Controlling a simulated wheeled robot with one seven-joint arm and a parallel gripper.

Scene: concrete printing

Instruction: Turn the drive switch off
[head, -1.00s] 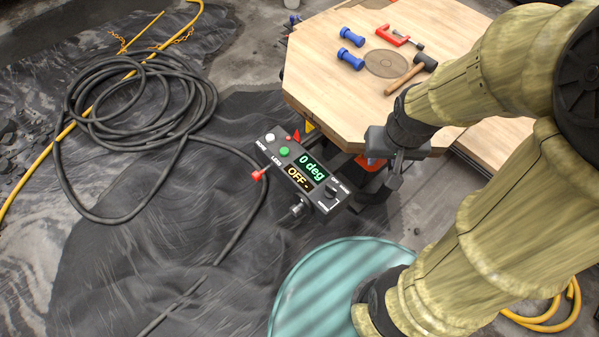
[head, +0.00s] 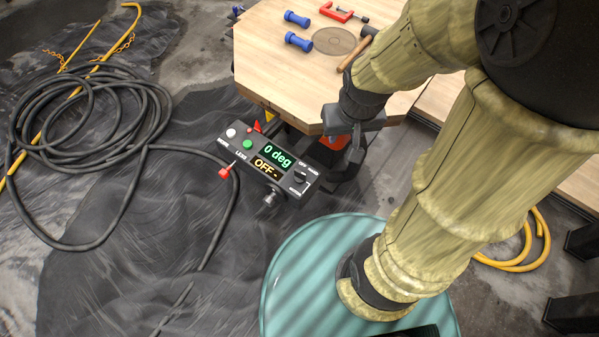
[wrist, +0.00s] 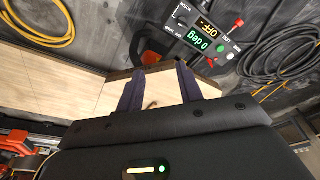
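The black control box (head: 228,148) lies right of the cable coil, by the table's corner. Its screen (head: 272,160) reads "0 deg" above "OFF-". A dark rotary switch (head: 300,177) sits at its right end, with small labels I cannot fully read. A green button, a white button and a red-tipped lever (head: 225,173) are at its left. The box appears upside down in the wrist view (wrist: 207,38), beyond the fingers. My gripper (wrist: 160,82) is open and empty, its two dark fingers apart. In the head view, my gripper (head: 352,150) is right of the box, not touching it.
A wooden table (head: 275,70) holds two blue dumbbell-shaped pieces (head: 298,30), a red clamp (head: 338,13) and a hammer partly behind my arm. A teal round drum top (head: 300,270) stands in front. A black cable coil (head: 90,130) lies on the dark sheet at left.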

